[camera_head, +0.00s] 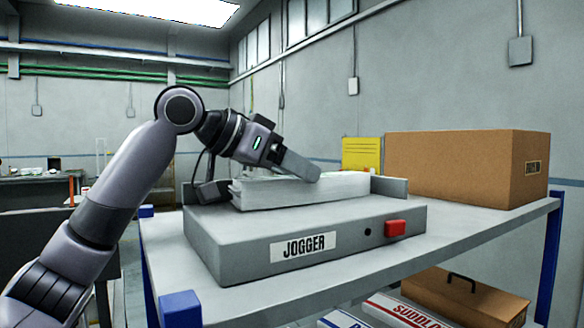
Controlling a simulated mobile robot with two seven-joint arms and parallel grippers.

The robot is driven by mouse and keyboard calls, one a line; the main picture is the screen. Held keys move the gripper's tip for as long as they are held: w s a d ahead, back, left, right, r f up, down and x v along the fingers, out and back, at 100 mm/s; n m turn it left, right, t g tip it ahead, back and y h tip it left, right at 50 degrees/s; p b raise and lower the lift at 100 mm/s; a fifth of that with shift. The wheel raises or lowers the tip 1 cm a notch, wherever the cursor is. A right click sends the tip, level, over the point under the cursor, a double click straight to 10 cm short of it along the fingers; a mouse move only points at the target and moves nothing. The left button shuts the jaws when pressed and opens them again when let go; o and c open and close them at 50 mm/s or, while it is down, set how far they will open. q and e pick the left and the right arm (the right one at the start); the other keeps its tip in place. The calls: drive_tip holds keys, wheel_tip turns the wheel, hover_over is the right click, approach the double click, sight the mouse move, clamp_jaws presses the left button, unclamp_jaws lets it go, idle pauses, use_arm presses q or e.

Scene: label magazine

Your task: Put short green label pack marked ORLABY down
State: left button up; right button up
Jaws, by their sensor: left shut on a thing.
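A pale label pack (285,192), a stack of white sheet edges, is at the top of the grey jogger (225,238). No green face or ORLABY marking shows from this side. My left gripper (303,171) reaches in from the left and is shut on the pack, with one finger lying across its top. I cannot tell whether the pack's underside touches the jogger bed. My right gripper is not in view.
The jogger, with a red button (395,229), stands on a grey table (470,222) with blue legs. A cardboard box (450,168) and a yellow sign (361,153) are behind. Below are a brown case (465,297) and lettered packs (400,312). Table to the jogger's right is clear.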

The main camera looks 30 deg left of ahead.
use_arm(q)
drive_tip(key=shift+f, duration=0.1)
drive_tip(key=o, duration=1.5)
drive_tip(key=shift+s, duration=0.15)
drive_tip(key=b+v, duration=0.1)
drive_tip(key=v, duration=1.1)
drive_tip(key=shift+d, duration=0.1)
